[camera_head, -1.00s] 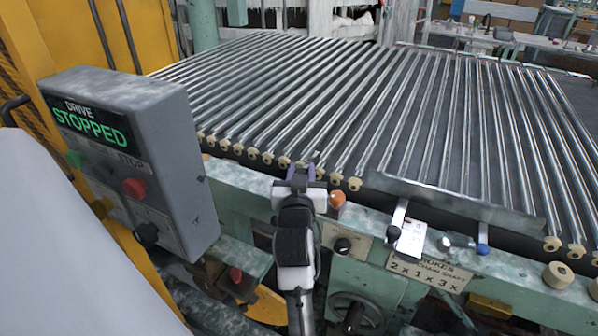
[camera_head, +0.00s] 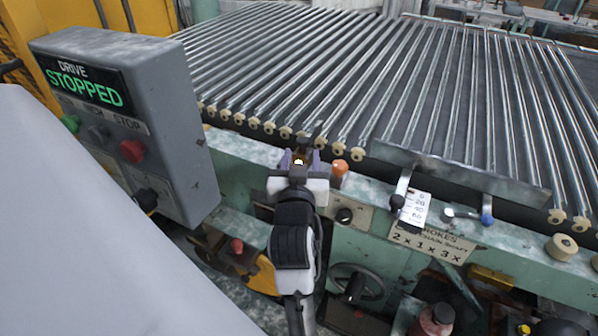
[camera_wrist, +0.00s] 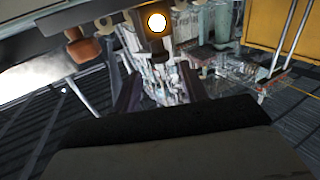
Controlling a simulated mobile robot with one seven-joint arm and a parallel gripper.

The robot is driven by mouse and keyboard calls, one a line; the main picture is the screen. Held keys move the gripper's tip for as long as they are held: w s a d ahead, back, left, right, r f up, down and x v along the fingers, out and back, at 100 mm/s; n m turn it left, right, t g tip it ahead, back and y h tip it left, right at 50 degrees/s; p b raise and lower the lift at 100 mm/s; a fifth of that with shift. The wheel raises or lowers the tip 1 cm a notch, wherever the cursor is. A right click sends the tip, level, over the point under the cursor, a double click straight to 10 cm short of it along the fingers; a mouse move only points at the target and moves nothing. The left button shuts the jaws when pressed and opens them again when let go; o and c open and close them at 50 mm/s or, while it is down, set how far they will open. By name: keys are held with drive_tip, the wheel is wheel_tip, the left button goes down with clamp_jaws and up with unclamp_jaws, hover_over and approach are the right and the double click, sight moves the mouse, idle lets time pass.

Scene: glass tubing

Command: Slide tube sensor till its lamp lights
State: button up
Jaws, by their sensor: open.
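The tube sensor (camera_wrist: 163,45) shows in the wrist view as a small dark brown block with a round lamp (camera_wrist: 156,22) on its face. The lamp glows bright white-yellow with an orange rim. In the head view the lamp is a bright spot (camera_head: 298,162) at the front rail, between my fingers. My gripper (camera_head: 301,157) is open, with one finger on each side of the sensor. The wrist view shows both dark fingers (camera_wrist: 159,74) apart, with the sensor beyond and between them. Whether either finger touches it I cannot tell.
An orange knob (camera_head: 339,168) stands on the rail just right of my gripper. The glass tubes (camera_head: 300,60) lie behind. A grey drive box (camera_head: 175,110) reading STOPPED stands left. A white scale (camera_head: 413,208) and blue-knobbed lever (camera_head: 486,220) are to the right.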

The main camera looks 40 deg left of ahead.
drive_tip(key=p+v, duration=0.7)
drive_tip(key=p, duration=0.2)
drive_tip(key=shift+s+d, duration=0.1)
